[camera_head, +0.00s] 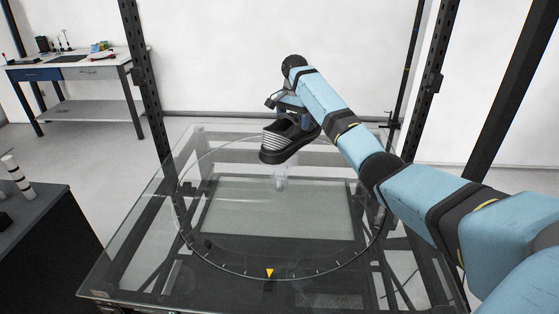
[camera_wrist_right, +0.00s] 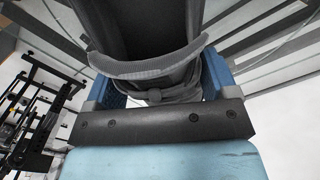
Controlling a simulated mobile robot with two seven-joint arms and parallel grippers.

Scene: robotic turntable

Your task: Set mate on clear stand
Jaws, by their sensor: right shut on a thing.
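A dark grey and black shoe (camera_head: 287,143) with pale stripes across its front hangs in my right gripper (camera_head: 292,112), which is shut on it at the heel end. Its toe points left and toward the camera. The right wrist view shows the shoe's opening and padded collar (camera_wrist_right: 160,62) close up between the blue fingers. A small clear stand (camera_head: 281,180) is on the glass turntable (camera_head: 270,277), below the shoe in the head view. The stand is faint, and the gap between it and the shoe is hard to judge. My left gripper is not in view.
The round turntable lies on a glass-topped frame, with a yellow triangle marker (camera_head: 269,273) at its near edge. Dark upright posts (camera_head: 146,80) stand at both sides. A workbench (camera_head: 75,68) is at back left and a dark cabinet (camera_head: 45,235) at left. The near glass is clear.

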